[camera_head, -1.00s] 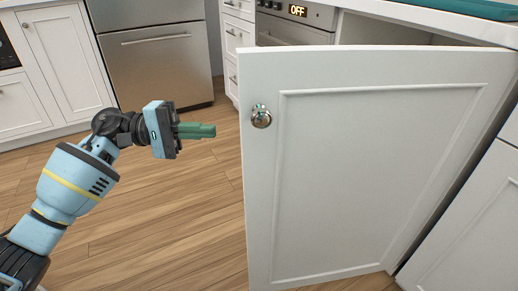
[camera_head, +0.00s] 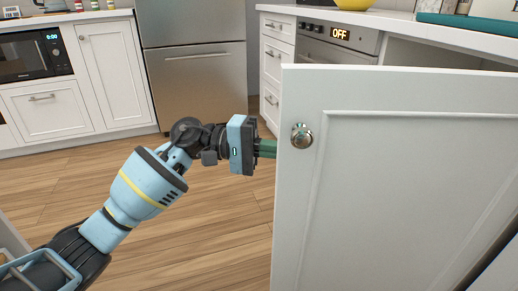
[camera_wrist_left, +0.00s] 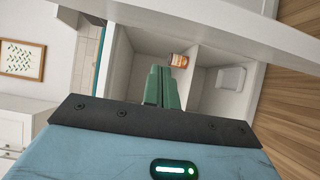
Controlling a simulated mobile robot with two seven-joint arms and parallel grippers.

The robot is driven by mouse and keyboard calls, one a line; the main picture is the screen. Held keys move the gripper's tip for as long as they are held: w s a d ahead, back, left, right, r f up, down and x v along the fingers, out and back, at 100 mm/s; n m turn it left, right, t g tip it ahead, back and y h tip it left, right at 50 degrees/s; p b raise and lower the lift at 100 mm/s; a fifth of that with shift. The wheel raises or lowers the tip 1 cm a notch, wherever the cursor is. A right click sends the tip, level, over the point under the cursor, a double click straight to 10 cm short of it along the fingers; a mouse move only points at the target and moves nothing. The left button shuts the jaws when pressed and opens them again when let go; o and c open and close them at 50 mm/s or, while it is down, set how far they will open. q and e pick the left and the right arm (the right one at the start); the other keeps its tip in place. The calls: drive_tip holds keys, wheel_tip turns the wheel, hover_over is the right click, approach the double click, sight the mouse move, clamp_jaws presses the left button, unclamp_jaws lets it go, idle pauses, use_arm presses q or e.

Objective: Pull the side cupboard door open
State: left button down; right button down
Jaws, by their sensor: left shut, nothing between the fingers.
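The side cupboard door (camera_head: 400,190) is a white framed panel, standing partly open, with its free edge at the left. Its round metal knob (camera_head: 302,136) is near that edge. My left gripper (camera_head: 267,148) is shut and empty. Its green fingers reach behind the door's free edge, and their tips are hidden by the door in the head view. I cannot tell whether they touch it. In the left wrist view the fingers (camera_wrist_left: 163,86) point toward the open cupboard interior (camera_wrist_left: 215,58). My right gripper is in neither view.
A jar (camera_wrist_left: 179,61) and a white container (camera_wrist_left: 230,78) are inside the cupboard. The oven (camera_head: 338,38), drawers (camera_head: 277,70) and a steel appliance (camera_head: 195,75) stand behind. The wooden floor (camera_head: 60,190) left of the door is clear.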

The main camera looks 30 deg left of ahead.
sight(289, 165)
use_arm(q)
drive_tip(key=shift+s+d, duration=1.4)
drive_tip(key=shift+s, duration=0.2)
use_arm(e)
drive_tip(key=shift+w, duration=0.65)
use_arm(q)
drive_tip(key=shift+s, duration=0.1)
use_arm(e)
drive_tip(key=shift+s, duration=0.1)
